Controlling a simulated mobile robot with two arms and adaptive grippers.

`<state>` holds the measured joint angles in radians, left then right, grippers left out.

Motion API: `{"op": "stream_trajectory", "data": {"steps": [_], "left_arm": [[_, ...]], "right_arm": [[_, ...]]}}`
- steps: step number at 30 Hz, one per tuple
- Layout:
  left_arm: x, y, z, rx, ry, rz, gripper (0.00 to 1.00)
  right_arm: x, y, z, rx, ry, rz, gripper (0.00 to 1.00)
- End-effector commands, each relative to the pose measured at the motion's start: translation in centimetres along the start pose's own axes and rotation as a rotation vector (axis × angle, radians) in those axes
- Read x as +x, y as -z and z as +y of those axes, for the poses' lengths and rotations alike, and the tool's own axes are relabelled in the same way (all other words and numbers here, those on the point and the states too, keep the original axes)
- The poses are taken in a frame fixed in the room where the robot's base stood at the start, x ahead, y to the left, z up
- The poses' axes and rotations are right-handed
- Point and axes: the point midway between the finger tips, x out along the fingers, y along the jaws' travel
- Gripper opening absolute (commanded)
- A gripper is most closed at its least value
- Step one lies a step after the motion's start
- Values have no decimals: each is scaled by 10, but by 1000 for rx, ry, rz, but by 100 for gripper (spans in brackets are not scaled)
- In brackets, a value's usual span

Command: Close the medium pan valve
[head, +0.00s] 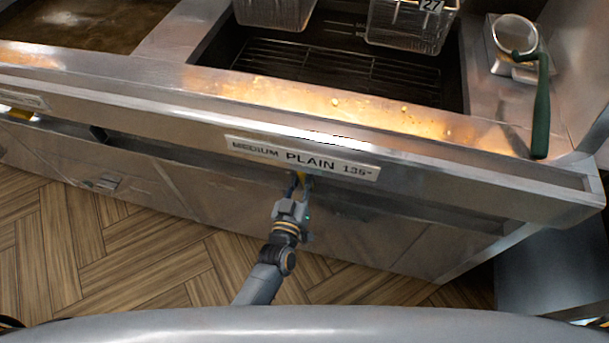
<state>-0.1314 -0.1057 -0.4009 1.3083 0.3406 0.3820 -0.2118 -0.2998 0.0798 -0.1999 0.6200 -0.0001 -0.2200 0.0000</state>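My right gripper is not in view.
The medium pan (337,65) above holds a dark rack and wire baskets (412,22). A strainer with a green handle (541,110) lies at the right. Another yellow handle (20,114) shows at the far left. The wooden floor (110,245) in front is clear.

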Motion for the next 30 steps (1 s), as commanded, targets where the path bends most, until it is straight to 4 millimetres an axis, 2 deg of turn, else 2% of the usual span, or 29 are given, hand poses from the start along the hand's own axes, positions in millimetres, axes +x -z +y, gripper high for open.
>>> {"op": "stream_trajectory", "data": {"steps": [30], "left_arm": [[0,-11,-18,-944,-1,0,0]], "right_arm": [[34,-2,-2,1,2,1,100]]}}
